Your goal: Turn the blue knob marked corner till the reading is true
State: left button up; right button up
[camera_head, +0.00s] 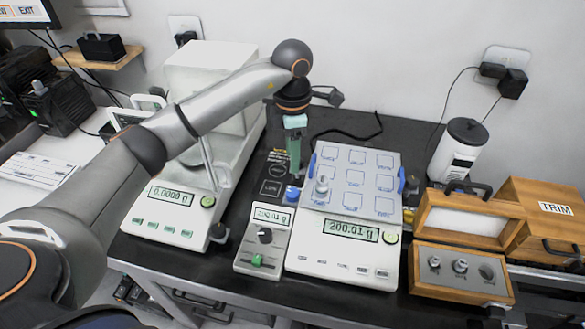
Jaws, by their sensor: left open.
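A white balance (345,262) with a blue-grey pan (357,160) marked in squares shows 200.01 g on its display (351,229). A small metal weight (321,186) stands on the pan's front-left square. A blue knob (292,194) sits at the front-left corner, beside the pan. Other blue parts show at the pan's right side (401,180) and back-left edge. Corner markings on the knobs are too small to read. My left gripper (294,172) points down just above the front-left blue knob, open and empty; I cannot tell whether it touches the knob. My right gripper is out of view.
A small box (264,240) with a display, a black knob and a green knob stands left of the balance. Another balance (168,215) reading 0.0000 g is further left. Wooden TRIM boxes (545,220) and a weight block (461,272) stand close on the right.

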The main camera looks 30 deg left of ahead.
aim_at(291, 192)
pick_arm(q)
jog(key=shift+r, duration=0.4)
notch_tip(291, 192, down, 13)
jog(key=m+p, duration=0.1)
jog(key=m, duration=0.4)
jog(key=shift+a, duration=0.15)
dwell(0.4)
jog(key=shift+r, duration=0.1)
grip_shut()
